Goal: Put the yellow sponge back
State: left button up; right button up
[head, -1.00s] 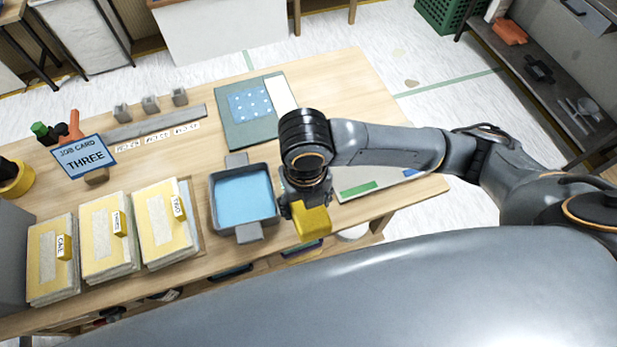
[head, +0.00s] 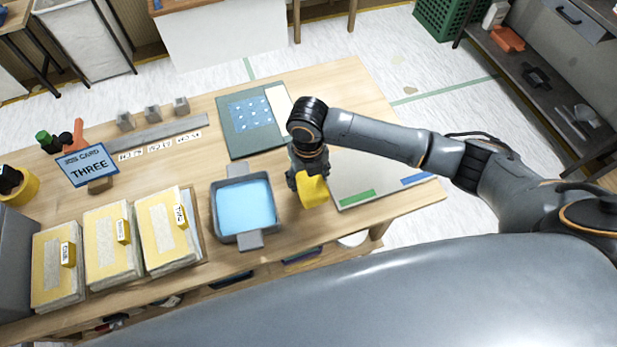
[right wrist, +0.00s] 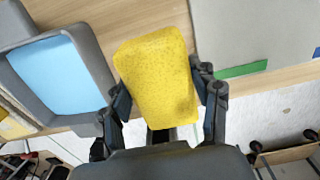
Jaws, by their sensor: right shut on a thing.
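The yellow sponge (head: 314,191) is held in my right gripper (head: 303,180), above the table between the grey tray and the pale board. In the right wrist view the sponge (right wrist: 157,75) fills the middle, clamped between the two fingers of my right gripper (right wrist: 160,100). The wrist view shows bare table wood beyond it. I cannot tell its exact height above the table. My left gripper is not in view.
The grey tray (head: 217,217) with blue liquid stands left of the sponge. The pale board (head: 355,178) with green and blue strips lies to the right. Yellow-covered stacks (head: 107,240) and the job card (head: 87,164) stand at left. The table's front edge is close.

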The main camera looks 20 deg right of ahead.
aim_at(309, 180)
jog(key=shift+w+d+f, duration=0.15)
jog(key=shift+w+f, duration=0.3)
jog(key=shift+f, duration=0.15)
jog(key=f, duration=0.1)
jog(key=w+f+p, duration=0.1)
jog(key=shift+d+f, duration=0.2)
jog(key=shift+f, duration=0.2)
jog(key=shift+f+p, duration=0.3)
jog(key=shift+p, duration=0.2)
jog(key=shift+f, duration=0.2)
jog(key=shift+f, duration=0.1)
jog(key=shift+f, duration=0.15)
jog(key=o, duration=1.2)
